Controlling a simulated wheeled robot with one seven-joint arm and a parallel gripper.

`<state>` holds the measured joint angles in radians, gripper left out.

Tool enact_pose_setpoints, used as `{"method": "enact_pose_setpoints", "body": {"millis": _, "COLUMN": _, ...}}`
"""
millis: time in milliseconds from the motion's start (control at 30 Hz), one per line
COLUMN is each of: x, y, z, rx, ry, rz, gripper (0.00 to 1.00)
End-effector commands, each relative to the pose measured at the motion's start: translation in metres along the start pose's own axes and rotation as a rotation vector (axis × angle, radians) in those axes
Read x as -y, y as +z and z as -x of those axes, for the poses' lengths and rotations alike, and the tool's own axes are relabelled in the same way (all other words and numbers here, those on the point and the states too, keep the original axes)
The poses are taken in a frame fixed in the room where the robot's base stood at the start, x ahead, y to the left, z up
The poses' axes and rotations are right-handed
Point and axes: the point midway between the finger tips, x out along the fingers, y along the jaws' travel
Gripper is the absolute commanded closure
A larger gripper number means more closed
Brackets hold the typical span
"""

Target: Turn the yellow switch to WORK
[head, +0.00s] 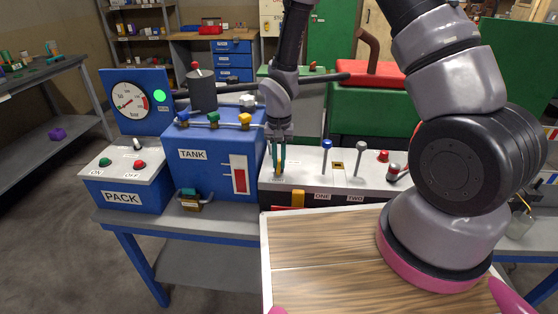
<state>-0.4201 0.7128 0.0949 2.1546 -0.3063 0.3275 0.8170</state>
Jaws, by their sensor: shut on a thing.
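The white-topped control panel (312,172) stands on the bench, left of my arm's base. My gripper (279,168) points down onto the left end of its top.
A blue-knobbed lever (327,146) and a grey-knobbed lever (361,147) stand right of my gripper, with a red button (383,155) beyond. The blue TANK box (215,160) with coloured valves stands close on the left, then the PACK box (122,185).

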Motion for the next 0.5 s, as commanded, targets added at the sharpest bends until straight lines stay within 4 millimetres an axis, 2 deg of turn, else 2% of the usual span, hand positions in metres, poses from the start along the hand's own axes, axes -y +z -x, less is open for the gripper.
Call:
{"method": "enact_pose_setpoints", "body": {"millis": 267, "x": -0.0002, "y": -0.0002, "z": 0.0003, "rx": 0.0, "ry": 0.0, "rz": 0.05, "gripper": 1.0}}
{"method": "enact_pose_setpoints", "body": {"millis": 500, "x": -0.0014, "y": -0.0005, "z": 0.0004, "rx": 0.0, "ry": 0.0, "rz": 0.199, "gripper": 1.0}}
